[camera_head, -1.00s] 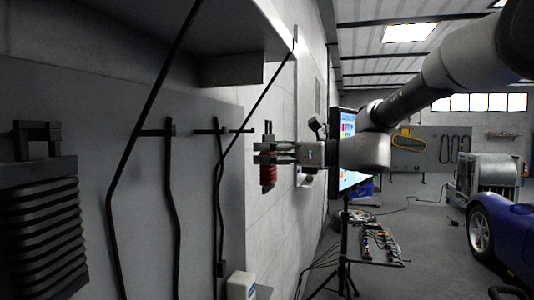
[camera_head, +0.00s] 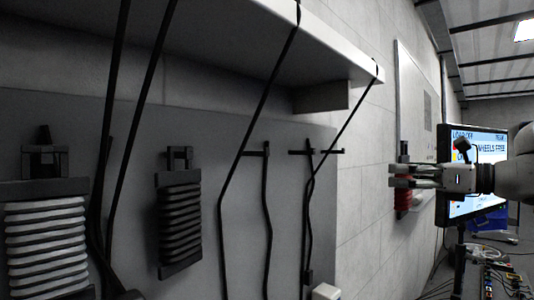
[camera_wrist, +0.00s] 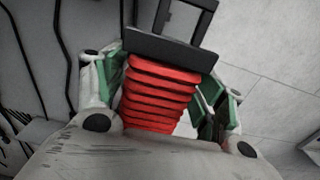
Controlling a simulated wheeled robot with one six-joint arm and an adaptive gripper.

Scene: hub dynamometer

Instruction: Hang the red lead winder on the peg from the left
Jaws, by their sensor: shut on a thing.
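The red lead winder (camera_head: 403,198) has red lead wound below a dark top bar with a square loop handle; it shows large in the wrist view (camera_wrist: 158,92). My gripper (camera_head: 402,178) is shut on it, with green-lined fingers (camera_wrist: 165,95) on both sides of the winding. The winder hangs roughly upright in the head view, in the air right of the grey wall panel (camera_head: 235,125). On the panel, a white winder (camera_head: 47,240) and a black winder (camera_head: 180,215) hang at the left. Dark peg bars (camera_head: 258,152) and (camera_head: 318,151) stand farther right, with black leads at them.
A shelf (camera_head: 230,55) juts out above the panel, and black straps or leads slant down from it. A monitor (camera_head: 470,150) stands behind my gripper. A white box (camera_head: 325,292) sits low at the panel's right. Bare wall (camera_head: 365,215) lies between panel and gripper.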

